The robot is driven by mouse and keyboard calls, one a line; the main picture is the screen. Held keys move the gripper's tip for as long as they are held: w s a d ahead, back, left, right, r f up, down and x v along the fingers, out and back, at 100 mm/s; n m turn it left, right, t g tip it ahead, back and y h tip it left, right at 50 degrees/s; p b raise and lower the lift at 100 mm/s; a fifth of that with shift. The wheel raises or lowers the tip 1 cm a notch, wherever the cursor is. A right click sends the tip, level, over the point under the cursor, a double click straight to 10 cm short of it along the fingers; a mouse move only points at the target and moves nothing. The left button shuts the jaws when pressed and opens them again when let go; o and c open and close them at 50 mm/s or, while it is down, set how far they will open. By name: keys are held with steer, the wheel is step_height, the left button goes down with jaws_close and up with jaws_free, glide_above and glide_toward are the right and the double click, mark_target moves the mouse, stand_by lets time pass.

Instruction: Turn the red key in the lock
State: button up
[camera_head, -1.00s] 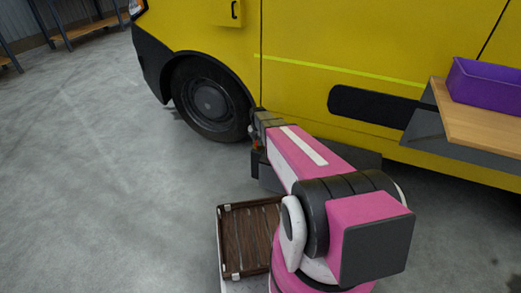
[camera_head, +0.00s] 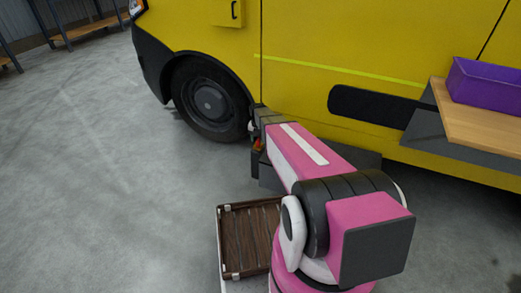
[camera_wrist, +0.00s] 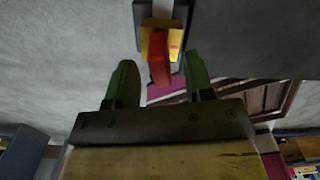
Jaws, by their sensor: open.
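The red key (camera_wrist: 159,62) shows in the wrist view, standing out from a yellow lock (camera_wrist: 175,25) on a dark grey mount (camera_wrist: 142,14). My gripper (camera_wrist: 160,72) is open. Its two green fingers lie on the left and right of the key's near end, with a visible gap on each side. Contact with the key does not show. In the head view a small orange-red patch (camera_head: 259,145), perhaps the key, shows beside the end of my arm. My fingers and most of the lock are hidden there.
A yellow van (camera_head: 330,45) with a dark wheel (camera_head: 208,100) stands close behind my arm. A wooden shelf (camera_head: 480,130) with a purple bin (camera_head: 485,82) juts out at the right. The grey floor at the left is clear. Racks stand at the far left.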

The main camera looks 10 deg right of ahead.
step_height(320, 180, up, 9)
steer(key=shift+s+f, duration=0.1)
steer(key=shift+f, duration=0.05)
